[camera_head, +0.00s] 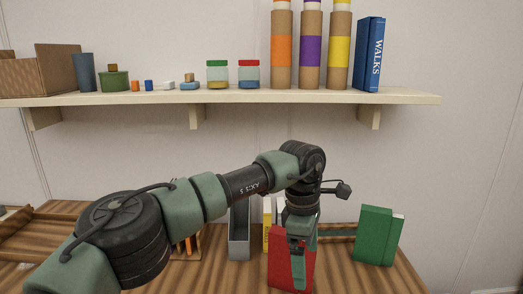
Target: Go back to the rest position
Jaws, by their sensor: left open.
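My left arm reaches in from the lower left and bends down over the wooden desk. My left gripper (299,268) points downward at a red book (279,272) that stands on the desk. The gripper is open and its fingers overlap the book in the picture. I cannot tell whether they touch it. The wrist hides part of a yellow book (267,236) and other things behind. My right gripper is not in view.
A grey open box (239,240) stands left of the wrist and green books (373,235) stand to the right. Above, a wall shelf (300,97) carries jars, three tall tubes, a blue book (369,54), small blocks and a cardboard box (40,72). The desk's right front is clear.

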